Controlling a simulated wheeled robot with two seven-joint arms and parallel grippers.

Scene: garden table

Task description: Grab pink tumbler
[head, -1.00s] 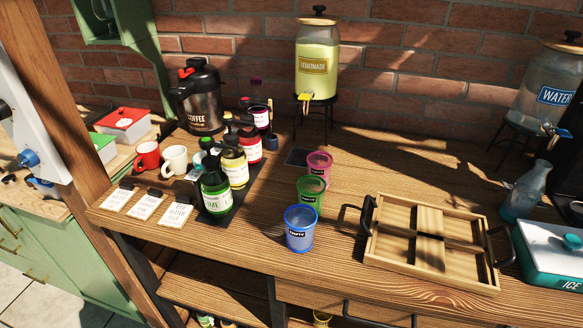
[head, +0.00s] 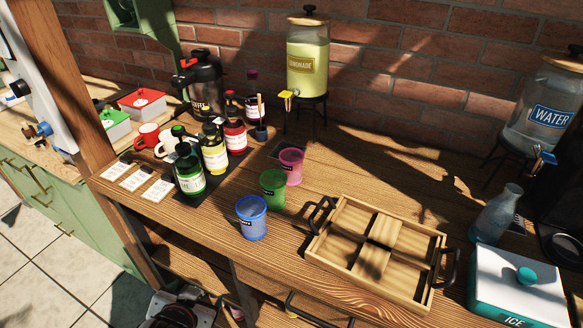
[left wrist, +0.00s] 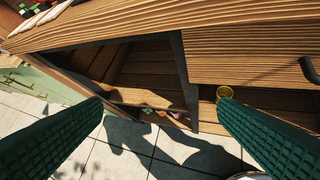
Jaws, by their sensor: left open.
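The pink tumbler (head: 291,165) stands upright on the wooden table, behind the green tumbler (head: 272,188) and the blue tumbler (head: 252,217), which form a diagonal row with it. In the left wrist view my left gripper (left wrist: 158,112) shows two dark green textured fingers spread wide with nothing between them. It is in front of the table and points at the shelves below the top, away from the pink tumbler. The pink tumbler is not in the left wrist view. My right gripper is in neither view.
Syrup bottles (head: 215,152) stand left of the tumblers. A wooden tray (head: 325,252) with handles lies right of them. The lemonade dispenser (head: 307,65) stands behind, and a white ice box (head: 515,290) at the right.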

